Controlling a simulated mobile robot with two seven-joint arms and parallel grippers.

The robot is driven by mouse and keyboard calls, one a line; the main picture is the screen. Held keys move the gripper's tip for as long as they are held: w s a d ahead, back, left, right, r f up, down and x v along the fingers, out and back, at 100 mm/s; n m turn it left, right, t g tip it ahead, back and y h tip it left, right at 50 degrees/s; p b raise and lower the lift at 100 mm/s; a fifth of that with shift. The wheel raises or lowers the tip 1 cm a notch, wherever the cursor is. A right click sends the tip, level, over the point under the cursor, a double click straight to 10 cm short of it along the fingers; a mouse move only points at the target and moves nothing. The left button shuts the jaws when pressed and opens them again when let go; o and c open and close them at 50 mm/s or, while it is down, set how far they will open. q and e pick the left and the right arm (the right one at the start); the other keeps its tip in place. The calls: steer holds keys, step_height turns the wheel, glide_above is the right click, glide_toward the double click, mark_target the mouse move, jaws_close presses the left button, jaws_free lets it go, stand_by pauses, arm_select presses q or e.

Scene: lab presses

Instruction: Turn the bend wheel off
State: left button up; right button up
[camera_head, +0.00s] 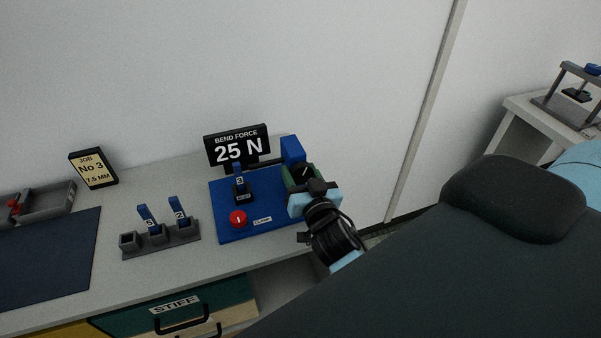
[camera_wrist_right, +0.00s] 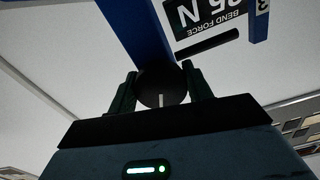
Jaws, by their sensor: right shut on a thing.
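The bend wheel is a round dark knob with a pale pointer line; in the right wrist view the bend wheel (camera_wrist_right: 161,86) sits between the two fingers of my right gripper (camera_wrist_right: 163,88). In the head view my right gripper (camera_head: 301,176) reaches the right side of the blue press base (camera_head: 215,202), in front of a blue upright (camera_head: 292,149), and largely covers the wheel. The gripper is shut on the wheel. A black display (camera_head: 237,149) behind the press reads "BEND FORCE 25 N". My left gripper is not in view.
A red button (camera_head: 238,217) and a blue piece marked 3 (camera_head: 239,178) are on the press base. A grey rack (camera_head: 161,240) holds two blue pieces to its left. A job sign (camera_head: 93,169) stands behind a dark mat (camera_head: 45,262). A "STIFF" drawer is below.

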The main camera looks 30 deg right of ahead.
steer(key=shift+c, duration=1.3)
steer(key=n, duration=0.2)
steer(key=shift+r+n+p, duration=0.15)
steer(key=shift+n+p, duration=0.25)
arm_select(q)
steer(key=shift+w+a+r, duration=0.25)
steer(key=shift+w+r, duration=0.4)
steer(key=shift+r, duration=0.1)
arm_select(e)
steer(key=shift+d+n, duration=0.1)
steer(key=shift+n, duration=0.9)
steer(key=o, duration=1)
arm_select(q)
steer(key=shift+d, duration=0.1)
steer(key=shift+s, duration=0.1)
arm_select(e)
steer(key=shift+s+f, duration=0.1)
steer(key=shift+f, duration=0.1)
